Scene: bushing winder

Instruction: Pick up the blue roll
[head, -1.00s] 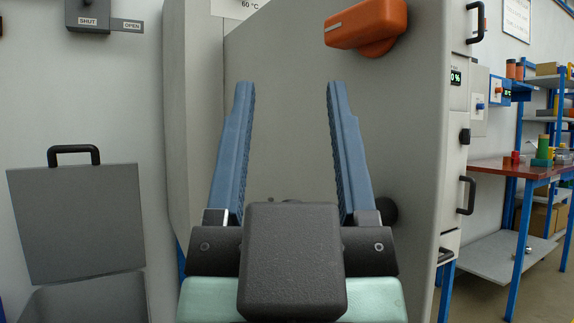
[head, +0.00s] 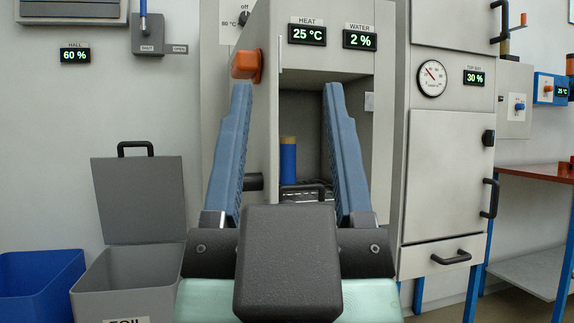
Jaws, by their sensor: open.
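The blue roll (head: 288,162) stands upright inside an open grey cabinet compartment (head: 321,112), with a brownish top end showing above the blue. The roll's lower end is partly hidden behind a dark handle and my gripper's body.
An orange knob (head: 247,65) is on the compartment's left side. A closed grey door (head: 446,175) with black handles is to the right. A lidded grey bin (head: 130,281) and a blue bin (head: 40,285) stand at left. A red-topped table (head: 536,172) is far right.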

